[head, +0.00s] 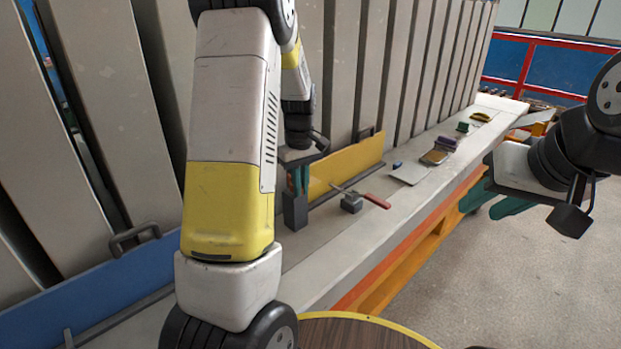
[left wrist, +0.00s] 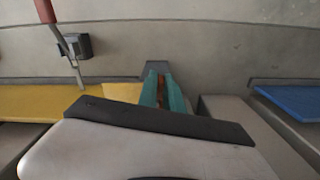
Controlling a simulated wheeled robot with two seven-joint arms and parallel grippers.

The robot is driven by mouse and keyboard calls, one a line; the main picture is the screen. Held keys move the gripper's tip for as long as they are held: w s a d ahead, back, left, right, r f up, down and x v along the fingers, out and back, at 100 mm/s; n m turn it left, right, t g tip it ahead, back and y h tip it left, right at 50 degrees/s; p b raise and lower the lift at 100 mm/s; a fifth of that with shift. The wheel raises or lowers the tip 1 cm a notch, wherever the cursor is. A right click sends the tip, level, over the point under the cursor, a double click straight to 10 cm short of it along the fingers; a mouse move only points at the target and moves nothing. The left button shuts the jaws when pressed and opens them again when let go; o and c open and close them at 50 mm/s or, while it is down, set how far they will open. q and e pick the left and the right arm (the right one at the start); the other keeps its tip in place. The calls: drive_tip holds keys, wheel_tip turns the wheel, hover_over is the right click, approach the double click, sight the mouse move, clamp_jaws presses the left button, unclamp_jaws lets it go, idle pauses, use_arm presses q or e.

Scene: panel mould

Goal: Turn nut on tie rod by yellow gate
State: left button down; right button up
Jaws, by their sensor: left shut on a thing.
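The yellow gate (head: 345,165) stands upright along the bench, beside my left gripper (head: 298,180). It also shows at the left in the left wrist view (left wrist: 35,103). My left gripper points down at a dark grey block (head: 295,213), its teal fingers shut on a small orange-brown thing, seemingly the nut (left wrist: 160,88). The fingers hide most of it, and I cannot make out the tie rod's shape. My right gripper (head: 495,203) is open and empty, over the floor at the right.
A red-handled tool (head: 375,200) lies by a small grey block (head: 351,203) on the bench (head: 330,240). Farther along are a flat plate (head: 411,173) and several small items. A blue gate (head: 95,285) stands at left. Tall grey panels (head: 340,60) line the back.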

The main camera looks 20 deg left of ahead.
use_arm(q)
drive_tip(key=shift+w+d+n, duration=0.15)
drive_tip(key=shift+w+n, duration=0.15)
drive_tip(key=shift+n, duration=0.6)
drive_tip(key=n, duration=0.2)
drive_tip(key=w+n, duration=0.1)
drive_tip(key=shift+d, duration=0.25)
drive_tip(key=c, duration=1.4)
unclamp_jaws()
drive_tip(key=shift+c, duration=0.2)
wheel_tip(320, 180, up, 8)
drive_tip(key=shift+f, duration=0.1)
